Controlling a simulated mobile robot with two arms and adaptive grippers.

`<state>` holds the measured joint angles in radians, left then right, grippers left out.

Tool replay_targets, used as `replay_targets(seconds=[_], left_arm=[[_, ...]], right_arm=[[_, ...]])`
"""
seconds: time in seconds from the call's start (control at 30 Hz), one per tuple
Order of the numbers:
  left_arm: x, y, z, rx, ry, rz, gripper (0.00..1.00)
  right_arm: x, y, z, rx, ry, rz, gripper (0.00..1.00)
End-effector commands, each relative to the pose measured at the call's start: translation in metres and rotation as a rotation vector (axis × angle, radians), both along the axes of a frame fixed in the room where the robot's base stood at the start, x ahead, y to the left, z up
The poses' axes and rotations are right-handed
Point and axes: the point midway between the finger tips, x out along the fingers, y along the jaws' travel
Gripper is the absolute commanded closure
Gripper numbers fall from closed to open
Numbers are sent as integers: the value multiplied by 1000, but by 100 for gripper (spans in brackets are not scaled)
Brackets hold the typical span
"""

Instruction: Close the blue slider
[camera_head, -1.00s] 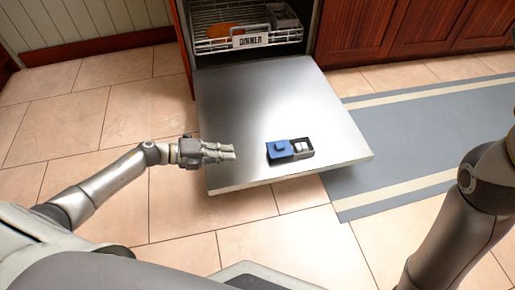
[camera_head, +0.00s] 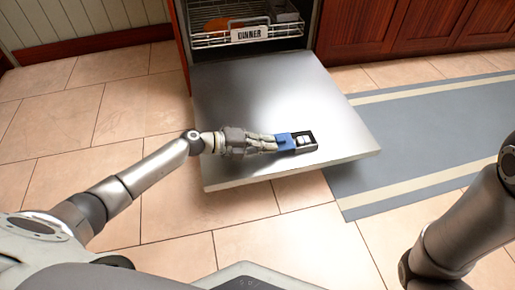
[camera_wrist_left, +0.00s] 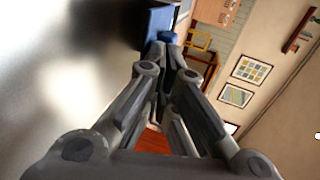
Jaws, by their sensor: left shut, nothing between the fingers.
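The blue slider (camera_head: 286,141) sits over the left part of a small dark box (camera_head: 312,147) on the metal door. The right part of the box is uncovered, and light-coloured contents (camera_head: 303,140) show there. My left gripper (camera_head: 274,145) is shut and empty, with its fingertips at the left side of the slider. I cannot tell whether they touch it. In the left wrist view the blue slider (camera_wrist_left: 157,18) shows just beyond the fingertips (camera_wrist_left: 168,48). My right gripper is out of view; only part of that arm shows at the right.
The box rests on the lowered dishwasher door (camera_head: 250,90), which is otherwise clear. A rack (camera_head: 205,38) with a "DINNER" sign (camera_head: 250,34) is behind it. A blue-grey rug (camera_head: 420,120) lies on the tiled floor to the right.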

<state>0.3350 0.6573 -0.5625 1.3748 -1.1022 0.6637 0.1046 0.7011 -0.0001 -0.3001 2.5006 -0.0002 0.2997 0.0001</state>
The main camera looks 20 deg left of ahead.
Motion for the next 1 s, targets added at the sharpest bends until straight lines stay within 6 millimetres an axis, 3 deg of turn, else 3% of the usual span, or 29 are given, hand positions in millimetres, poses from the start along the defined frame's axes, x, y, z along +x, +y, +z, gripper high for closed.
replay_targets(seconds=[0.43,0.8,1.0], left_arm=[[4,-5,2,-2,0,0,100],[43,-63,2,-2,-1,-1,100],[50,-74,0,1,-1,0,100]], right_arm=[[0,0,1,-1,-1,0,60],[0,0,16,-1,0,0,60],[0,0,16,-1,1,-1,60]])
